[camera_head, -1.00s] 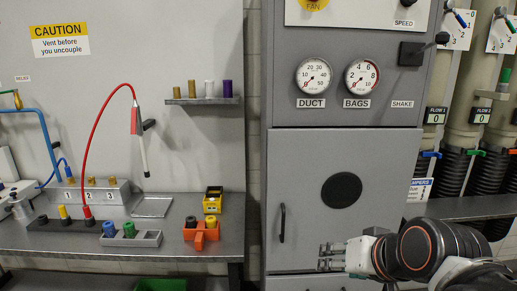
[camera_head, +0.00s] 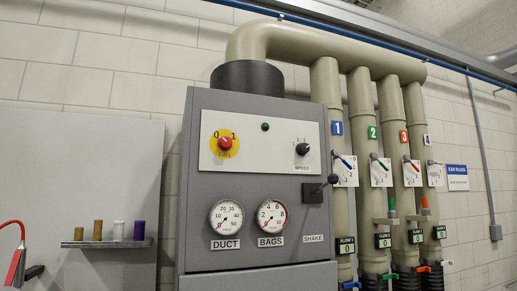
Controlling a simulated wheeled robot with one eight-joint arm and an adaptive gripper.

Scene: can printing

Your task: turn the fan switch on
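The fan switch (camera_head: 225,143) is a red rotary knob on a yellow round plate marked FAN, with 0 at its upper left and 1 at its upper right. It sits on the left of a white panel (camera_head: 262,160) at the top of the grey cabinet (camera_head: 200,205). Which mark the knob points to is too small to tell. A small dark round lamp (camera_head: 265,127) is to its upper right and looks unlit. My gripper is not in view now.
A black speed knob (camera_head: 302,149) is at the panel's right. Below it is a black shake lever (camera_head: 318,190) that sticks out. DUCT (camera_head: 227,217) and BAGS (camera_head: 271,216) gauges read near 0. Beige pipes (camera_head: 330,100) stand to the right. A small shelf (camera_head: 105,243) is at left.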

